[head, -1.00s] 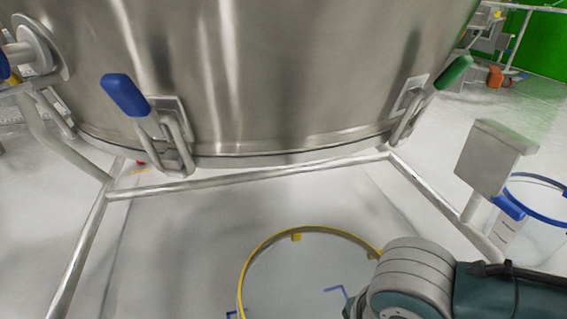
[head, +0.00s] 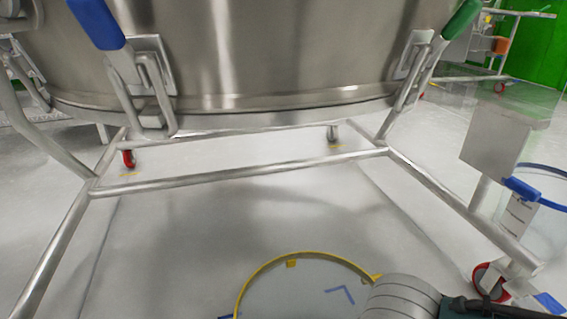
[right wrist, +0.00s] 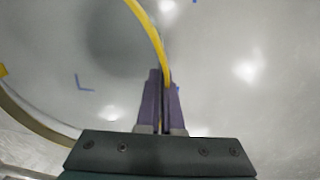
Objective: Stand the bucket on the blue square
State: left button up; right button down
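The bucket is clear, with a yellow rim (head: 262,268), and shows at the bottom of the head view. In the right wrist view its rim (right wrist: 149,28) runs down between the fingers of my right gripper (right wrist: 163,95). These purple fingers are close together on the rim. In the head view my right arm covers that side, so the fingers are hidden. Blue corner marks of the square (head: 343,294) show through or inside the bucket; one also shows in the right wrist view (right wrist: 85,83). I cannot tell whether the bucket's base touches the floor. My left gripper is not in view.
A large steel vessel (head: 250,55) hangs over a tubular frame (head: 240,176) with red casters (head: 488,280), just behind the bucket. Another clear bucket with a blue rim (head: 545,172) stands at the right, beside a grey box (head: 492,140). The floor under the frame is clear.

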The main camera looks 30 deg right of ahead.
jog(key=shift+f, duration=0.15)
jog(key=c, duration=1.1)
grip_release()
jog(key=s+a+r+m+t+y+p, duration=0.1)
jog(key=a+r+m+p, duration=0.15)
jog(key=r+p, duration=0.45)
jog(key=s+a+r+m+p, duration=0.2)
jog(key=r+m+p, duration=0.1)
jog(key=r, duration=0.8)
jog(key=s+d+r+m, duration=0.1)
jog(key=r+m, duration=0.1)
jog(key=d+r+m+t, duration=0.1)
jog(key=d+r+m, duration=0.1)
jog(key=r+m, duration=0.1)
jog(key=s+d+r+m, duration=0.1)
jog(key=r+m, duration=0.1)
jog(key=r, duration=0.1)
jog(key=shift+s+d+m+t+h, duration=0.3)
jog(key=shift+m, duration=0.05)
